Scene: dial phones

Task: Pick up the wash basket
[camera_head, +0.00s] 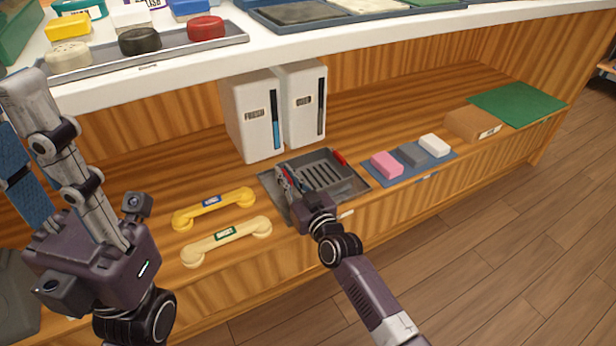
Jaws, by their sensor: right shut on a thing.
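The wash basket (328,174) is a dark grey slotted tray with a red grip at its far right side. It sits on the wooden lower shelf, on a grey base. My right gripper (287,180) reaches in from the front and is shut on the basket's left side; the fingers partly hide that edge. The basket looks level, and I cannot tell whether it is clear of its base. My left gripper (32,120) is at the far left with its fingers pointing up, away from the basket.
White FRESH (250,118) and second (303,105) containers stand behind the basket. Yellow (214,208) and cream (227,242) handsets lie left. A blue mat (447,154) with three blocks, a brown box (473,125) and a green mat (515,104) are right. The white counter (330,50) overhangs behind.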

